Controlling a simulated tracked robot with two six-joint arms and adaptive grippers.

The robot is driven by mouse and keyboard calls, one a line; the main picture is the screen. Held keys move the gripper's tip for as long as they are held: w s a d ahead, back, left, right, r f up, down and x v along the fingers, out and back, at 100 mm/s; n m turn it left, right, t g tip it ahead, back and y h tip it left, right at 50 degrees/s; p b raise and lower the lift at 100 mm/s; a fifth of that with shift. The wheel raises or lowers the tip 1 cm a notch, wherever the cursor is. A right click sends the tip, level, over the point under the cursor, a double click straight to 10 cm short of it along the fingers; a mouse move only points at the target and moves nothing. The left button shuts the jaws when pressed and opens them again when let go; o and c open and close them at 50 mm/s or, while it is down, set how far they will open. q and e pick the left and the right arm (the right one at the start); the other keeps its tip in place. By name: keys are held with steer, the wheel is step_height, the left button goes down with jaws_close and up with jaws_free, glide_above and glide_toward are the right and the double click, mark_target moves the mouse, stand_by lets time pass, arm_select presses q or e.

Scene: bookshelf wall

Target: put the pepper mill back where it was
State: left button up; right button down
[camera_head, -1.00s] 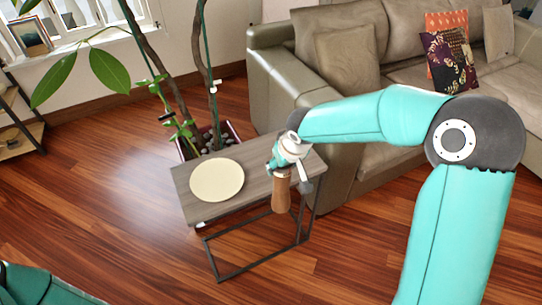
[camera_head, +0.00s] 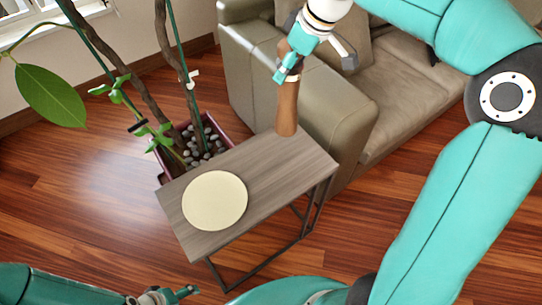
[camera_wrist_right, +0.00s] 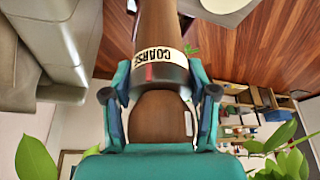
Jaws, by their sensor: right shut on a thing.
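The pepper mill (camera_head: 288,108) is a tall brown wooden one, roughly upright, at the far edge of the small side table (camera_head: 262,183) in the head view. Its lower end overlaps the tabletop; I cannot tell whether it touches. My right gripper (camera_head: 289,66) is shut on the mill near its top. In the right wrist view the fingers (camera_wrist_right: 160,78) close around the mill (camera_wrist_right: 159,28) by a pale band reading "COARSE". My left gripper (camera_head: 178,293) shows at the bottom edge, low in front of the table; its jaws are too unclear to read.
A round cream plate (camera_head: 215,201) lies on the table's left half; the right half is bare. A potted plant (camera_head: 203,146) with tall stems stands behind left. A sofa (camera_head: 330,105) stands close behind right. Wood floor is open at left.

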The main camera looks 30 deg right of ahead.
mark_target(296, 111)
steer(key=shift+w+r, duration=0.15)
steer(key=shift+r, duration=0.1)
steer(key=shift+d+f, duration=0.1)
steer(key=shift+f, duration=0.2)
arm_select(q)
steer(key=shift+w+d+f+b, duration=0.2)
steer(key=shift+w+f+b, duration=0.2)
steer(key=shift+f+b, duration=0.4)
arm_select(e)
step_height(296, 111, down, 19)
steer(key=shift+w, duration=0.1)
steer(key=shift+f, duration=0.1)
steer(key=shift+c, duration=1.6)
jaws_free()
arm_select(q)
steer(key=shift+r, duration=0.15)
arm_select(e)
steer(key=v, duration=1.2)
arm_select(q)
steer(key=shift+s+a, duration=0.1)
